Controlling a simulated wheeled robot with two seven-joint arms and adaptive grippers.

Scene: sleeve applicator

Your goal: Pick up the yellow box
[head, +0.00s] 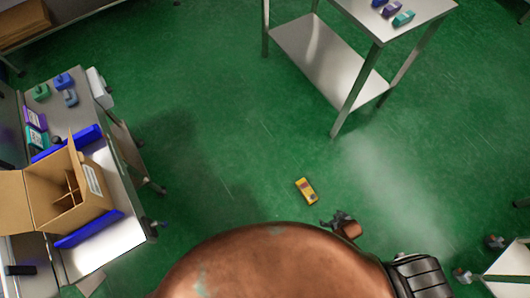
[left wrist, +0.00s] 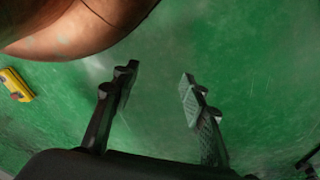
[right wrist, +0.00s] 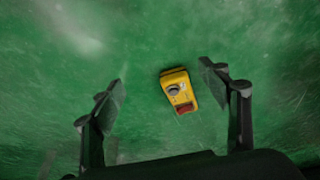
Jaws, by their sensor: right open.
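A yellow box (head: 306,191) with a red patch and a grey round mark lies on the green floor in the middle of the head view. My right gripper (head: 338,221) is low, just to the lower right of the box, partly hidden by my own body. In the right wrist view the fingers (right wrist: 163,74) are spread wide. The yellow box (right wrist: 179,90) shows between and beyond them, nearer the right finger, and nothing is gripped. My left gripper (left wrist: 160,78) is open and empty over bare floor. The yellow box (left wrist: 17,85) shows at the left edge there.
A steel table (head: 413,33) with a lower shelf and small coloured boxes stands at the upper right. A workbench on the left holds an open cardboard box (head: 85,206), blue bars and small parts. Another table corner (head: 512,268) shows at the lower right. Floor around the box is clear.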

